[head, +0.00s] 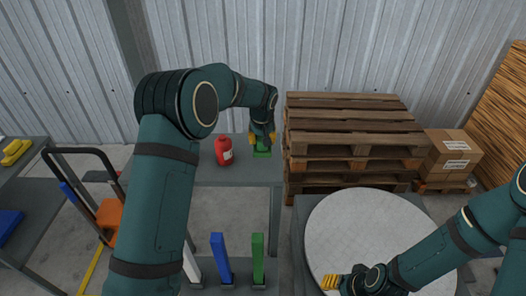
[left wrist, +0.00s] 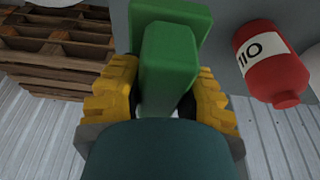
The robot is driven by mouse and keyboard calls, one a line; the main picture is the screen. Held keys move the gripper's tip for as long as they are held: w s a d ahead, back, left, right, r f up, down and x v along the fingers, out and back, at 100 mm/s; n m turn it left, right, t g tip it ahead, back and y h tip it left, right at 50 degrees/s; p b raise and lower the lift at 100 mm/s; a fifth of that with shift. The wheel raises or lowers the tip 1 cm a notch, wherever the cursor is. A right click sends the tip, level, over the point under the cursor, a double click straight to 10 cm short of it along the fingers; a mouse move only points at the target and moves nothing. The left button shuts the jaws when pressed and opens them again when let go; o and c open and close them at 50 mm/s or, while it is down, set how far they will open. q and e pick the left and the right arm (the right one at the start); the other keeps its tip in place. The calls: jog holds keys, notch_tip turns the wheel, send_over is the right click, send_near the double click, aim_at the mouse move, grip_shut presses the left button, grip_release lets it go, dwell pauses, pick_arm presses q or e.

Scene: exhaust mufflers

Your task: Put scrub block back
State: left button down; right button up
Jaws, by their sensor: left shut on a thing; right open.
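The scrub block is not clearly identifiable by name; a green block with a raised grip (left wrist: 168,65) is between the yellow fingers of my left gripper (left wrist: 160,95) in the left wrist view. In the head view my left gripper (head: 262,139) is at the right end of a grey table, shut on the green block (head: 262,153), which is at or just above the tabletop; I cannot tell if it touches. My right gripper (head: 330,282) is over the front of a round pale disc, open, with its fingers partly hidden.
A red bottle (head: 223,151) stands on the grey table (head: 180,170), left of the green block. Stacked pallets (head: 350,125) are close on the right. Blue (head: 220,258) and green (head: 258,258) upright pieces stand in front. The round disc (head: 370,230) is largely clear.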

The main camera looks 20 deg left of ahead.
aim_at(262, 160)
pick_arm(q)
notch_tip(262, 160, down, 2)
jog(key=shift+f, duration=0.2)
notch_tip(262, 160, down, 3)
jog(key=shift+w, duration=0.1)
jog(key=shift+f, duration=0.15)
jog(key=shift+f, duration=0.1)
jog(key=c, duration=0.7)
grip_release()
jog(key=shift+c, duration=0.2)
